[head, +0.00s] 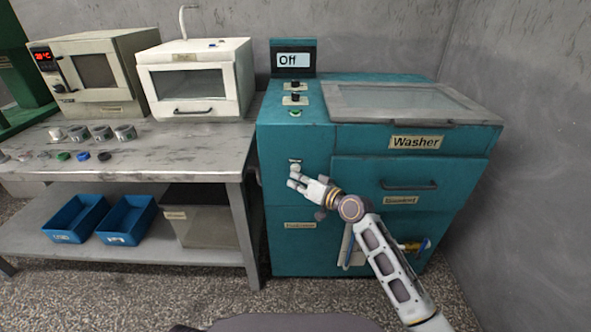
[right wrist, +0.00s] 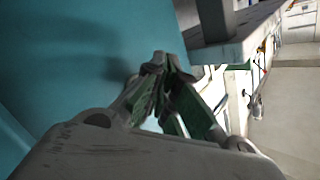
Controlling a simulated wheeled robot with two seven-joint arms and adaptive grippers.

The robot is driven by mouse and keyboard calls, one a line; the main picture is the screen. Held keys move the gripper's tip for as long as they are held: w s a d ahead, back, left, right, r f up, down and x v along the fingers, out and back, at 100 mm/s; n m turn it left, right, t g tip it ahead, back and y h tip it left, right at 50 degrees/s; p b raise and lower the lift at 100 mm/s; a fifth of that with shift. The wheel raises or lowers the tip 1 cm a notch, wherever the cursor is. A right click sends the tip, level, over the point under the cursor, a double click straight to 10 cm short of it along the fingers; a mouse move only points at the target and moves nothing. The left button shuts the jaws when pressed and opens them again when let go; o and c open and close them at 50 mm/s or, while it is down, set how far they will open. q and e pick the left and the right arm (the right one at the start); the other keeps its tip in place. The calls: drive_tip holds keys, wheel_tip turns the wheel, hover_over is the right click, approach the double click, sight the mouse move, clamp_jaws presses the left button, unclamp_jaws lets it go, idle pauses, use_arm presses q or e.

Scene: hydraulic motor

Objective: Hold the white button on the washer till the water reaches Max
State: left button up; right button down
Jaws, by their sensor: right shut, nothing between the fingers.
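The teal washer (head: 300,240) stands against the wall, with a "Washer" label and a display (head: 293,60) that reads "Off". The white button (head: 295,168) is on the lower left of its front, just above my gripper's fingertips. My right gripper (head: 293,181) is shut and empty at the washer's front. I cannot tell whether its tips touch the button. In the right wrist view the fingertips (right wrist: 163,62) are together close to the teal panel (right wrist: 80,60), and the button does not show. My left gripper is not in view.
A metal table (head: 200,148) stands left of the washer, carrying an oven (head: 95,72), a white cabinet (head: 197,80) and several small parts. Blue bins (head: 75,218) are on its lower shelf. A grey wall (head: 530,130) is on the right.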

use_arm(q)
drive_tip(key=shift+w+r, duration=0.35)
use_arm(e)
drive_tip(key=shift+s, duration=0.2)
use_arm(q)
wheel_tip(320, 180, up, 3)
drive_tip(key=p, duration=0.3)
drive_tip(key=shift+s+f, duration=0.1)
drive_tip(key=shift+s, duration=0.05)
use_arm(e)
drive_tip(key=s, duration=0.5)
